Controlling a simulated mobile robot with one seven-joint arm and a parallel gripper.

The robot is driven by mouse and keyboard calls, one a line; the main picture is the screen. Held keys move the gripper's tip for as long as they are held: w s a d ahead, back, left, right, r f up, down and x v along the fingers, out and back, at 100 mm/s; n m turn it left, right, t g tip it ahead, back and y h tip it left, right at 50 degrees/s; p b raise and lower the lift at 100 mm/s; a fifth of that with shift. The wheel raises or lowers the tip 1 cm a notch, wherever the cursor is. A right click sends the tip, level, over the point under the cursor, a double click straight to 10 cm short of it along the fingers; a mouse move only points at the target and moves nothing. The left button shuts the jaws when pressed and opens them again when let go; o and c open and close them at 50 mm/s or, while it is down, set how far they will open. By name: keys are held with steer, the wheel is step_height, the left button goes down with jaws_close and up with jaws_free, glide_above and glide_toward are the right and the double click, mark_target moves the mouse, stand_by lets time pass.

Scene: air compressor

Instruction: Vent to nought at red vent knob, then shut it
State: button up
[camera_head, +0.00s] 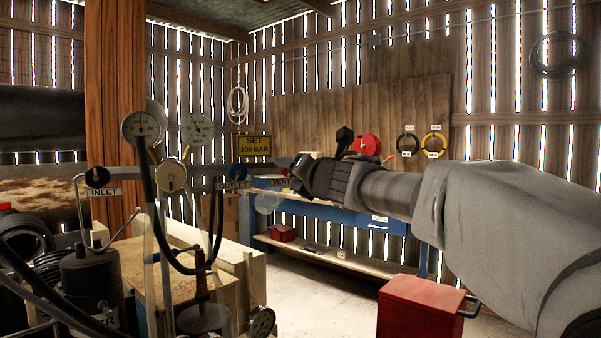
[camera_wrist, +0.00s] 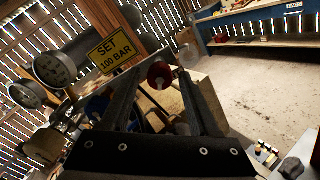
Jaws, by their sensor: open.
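The red vent knob (camera_wrist: 160,75) shows in the wrist view, framed between the two fingers of my gripper (camera_wrist: 161,84). The fingers stand apart with a gap on each side of it; I cannot tell whether its depth is between the tips. In the head view my gripper (camera_head: 297,172) is at the VENT label (camera_head: 280,183), and it mostly hides the knob. Two round pale gauges (camera_head: 143,127) (camera_head: 197,128) stand left of it; their needles are too small to read.
A yellow SET 100 BAR sign (camera_head: 254,146) stands behind the valves; it also shows close to my fingers in the wrist view (camera_wrist: 114,52). A blue workbench (camera_head: 375,222) stands at the back. A red box (camera_head: 420,308) is below my arm. The middle floor is clear.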

steer(key=shift+s, duration=0.1)
steer(key=v, duration=0.5)
steer(key=shift+s+d, duration=0.25)
steer(key=shift+s, duration=0.1)
